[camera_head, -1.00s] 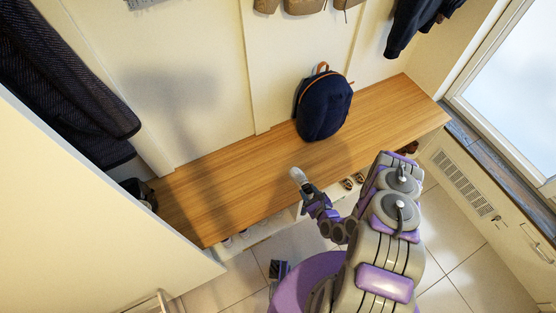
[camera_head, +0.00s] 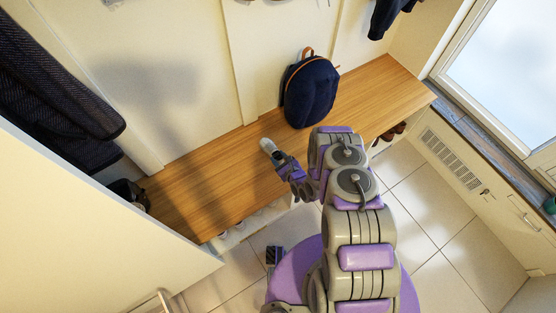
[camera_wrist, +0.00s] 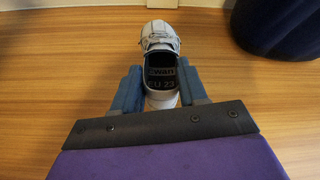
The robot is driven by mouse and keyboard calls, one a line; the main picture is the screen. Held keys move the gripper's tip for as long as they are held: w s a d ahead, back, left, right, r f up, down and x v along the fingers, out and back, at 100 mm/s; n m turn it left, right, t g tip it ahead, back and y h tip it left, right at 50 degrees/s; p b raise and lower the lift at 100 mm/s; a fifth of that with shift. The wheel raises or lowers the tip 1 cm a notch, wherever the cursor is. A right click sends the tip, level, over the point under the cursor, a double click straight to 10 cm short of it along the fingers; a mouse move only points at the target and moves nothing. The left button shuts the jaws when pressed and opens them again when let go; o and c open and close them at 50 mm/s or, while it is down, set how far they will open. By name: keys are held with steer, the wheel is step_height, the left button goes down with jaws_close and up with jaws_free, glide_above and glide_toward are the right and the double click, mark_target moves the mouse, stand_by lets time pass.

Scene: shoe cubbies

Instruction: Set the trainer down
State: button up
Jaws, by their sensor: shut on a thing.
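The trainer (camera_wrist: 160,38) is light grey-white with a dark insole, on which "wan" and "EU 23" can be read. In the wrist view its toe points away and its heel lies between the blue fingers of my gripper (camera_wrist: 160,92), which is shut on it. In the head view the trainer (camera_head: 267,145) shows as a small pale shape at the tip of my gripper (camera_head: 277,157). It is over the wooden bench top (camera_head: 215,178). I cannot tell whether its sole touches the wood.
A navy backpack (camera_head: 310,92) stands on the bench to the right of the trainer, and its base (camera_wrist: 278,28) shows in the wrist view. A dark item (camera_head: 128,194) sits at the bench's left end. The wood between is clear. Cubbies with shoes lie below.

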steer(key=shift+w, duration=0.9)
step_height(320, 180, down, 4)
steer(key=shift+s+r+b, duration=0.15)
steer(key=shift+r+b, duration=0.05)
steer(key=shift+b, duration=0.7)
steer(key=shift+a+r, duration=0.1)
steer(key=shift+a, duration=0.05)
steer(key=o, duration=1.1)
steer(key=p+v, duration=0.3)
steer(key=v, duration=0.9)
